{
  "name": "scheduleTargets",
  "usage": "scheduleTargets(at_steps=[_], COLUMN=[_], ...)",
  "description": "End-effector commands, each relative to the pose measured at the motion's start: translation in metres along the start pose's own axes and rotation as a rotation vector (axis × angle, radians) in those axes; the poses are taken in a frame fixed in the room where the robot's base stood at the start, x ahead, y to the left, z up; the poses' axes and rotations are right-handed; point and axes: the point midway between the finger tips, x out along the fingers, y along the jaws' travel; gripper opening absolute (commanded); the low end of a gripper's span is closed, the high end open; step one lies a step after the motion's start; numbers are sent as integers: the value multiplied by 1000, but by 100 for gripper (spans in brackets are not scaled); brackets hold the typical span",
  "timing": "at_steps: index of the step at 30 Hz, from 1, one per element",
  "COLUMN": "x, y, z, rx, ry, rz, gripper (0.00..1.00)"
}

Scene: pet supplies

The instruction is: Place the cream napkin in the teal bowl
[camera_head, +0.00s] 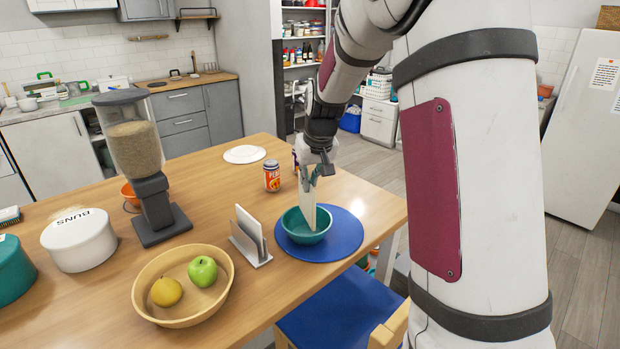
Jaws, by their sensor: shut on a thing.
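The cream napkin (308,208) hangs upright from my gripper (316,174), which is shut on its top edge. The teal bowl (297,228) sits on a round blue placemat (338,240) near the table's right side. My gripper is above the bowl, and the napkin's lower end overlaps the bowl's interior in the picture. I cannot tell whether the napkin touches the bowl's bottom. The gripper's fingertips partly hide the napkin's top.
A napkin holder (254,251) with a pale napkin stands left of the bowl. A can (272,176) and a white plate (244,154) are behind it. A wooden fruit bowl (150,312) is at the front; a food dispenser (151,190) stands left. A blue chair seat (335,312) is below the table edge.

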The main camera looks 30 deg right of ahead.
Motion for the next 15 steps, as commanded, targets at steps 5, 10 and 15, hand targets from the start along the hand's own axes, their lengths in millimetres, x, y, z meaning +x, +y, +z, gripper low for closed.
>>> scheduleTargets(at_steps=[5,10,15], x=[1,3,8], y=[0,0,0], z=[0,1,3], rx=[0,0,0], ry=[1,1,1], rz=[0,0,0], gripper=[0,0,0])
